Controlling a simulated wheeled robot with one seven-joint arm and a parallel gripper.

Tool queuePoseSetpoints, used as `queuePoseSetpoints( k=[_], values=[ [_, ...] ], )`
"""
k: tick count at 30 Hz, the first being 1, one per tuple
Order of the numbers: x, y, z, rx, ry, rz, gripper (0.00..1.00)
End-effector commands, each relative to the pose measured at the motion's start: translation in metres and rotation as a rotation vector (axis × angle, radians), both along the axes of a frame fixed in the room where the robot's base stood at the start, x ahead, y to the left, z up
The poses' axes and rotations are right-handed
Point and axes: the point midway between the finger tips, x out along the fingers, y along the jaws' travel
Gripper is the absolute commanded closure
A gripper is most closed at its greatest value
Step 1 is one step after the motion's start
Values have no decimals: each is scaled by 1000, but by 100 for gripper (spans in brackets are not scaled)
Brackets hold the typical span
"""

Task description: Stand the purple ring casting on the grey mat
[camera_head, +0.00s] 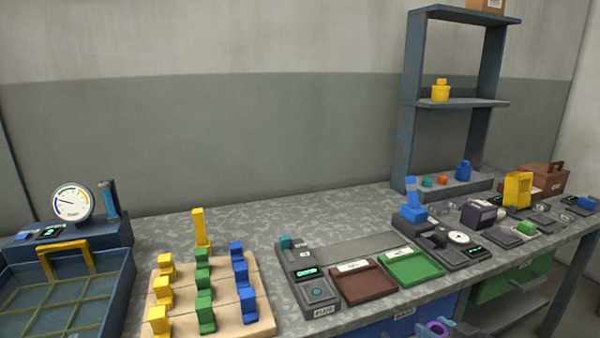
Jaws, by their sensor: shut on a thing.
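The purple ring casting (437,327) shows at the bottom edge of the head view, in front of the bench's front edge. Only its upper part is in frame. My gripper (446,331) is at the same place, cut off by the frame edge, and is shut on the ring. A teal part shows just left of the ring; I cannot tell what it belongs to. A flat grey surface that looks like the grey mat (355,249) lies on the bench, behind the brown and green trays. It looks bare.
A brown tray (366,284) and a green tray (412,266) lie between the bench front and the grey surface. A wooden board (220,315) with several coloured blocks is farther left.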

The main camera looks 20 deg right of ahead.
Motion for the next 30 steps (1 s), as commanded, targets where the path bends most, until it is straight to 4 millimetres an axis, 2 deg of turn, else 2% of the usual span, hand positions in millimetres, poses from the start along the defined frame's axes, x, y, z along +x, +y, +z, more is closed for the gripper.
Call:
queuePoseSetpoints(
  k=[1, 6, 9, 12, 15, 20, 30],
  values=[
    [5, 27, -15, 4, 6, 7, 89],
    [17, 105, -42, 1, 2, 22, 89],
    [19, 141, -50, 1, 1, 37, 89],
    [19, 168, -54, 2, -1, 51, 89],
    [19, 183, -56, 1, 0, 60, 89],
    [12, 194, -66, 4, 2, 70, 89],
    [-20, 194, -107, 5, 2, 70, 89]
  ],
)
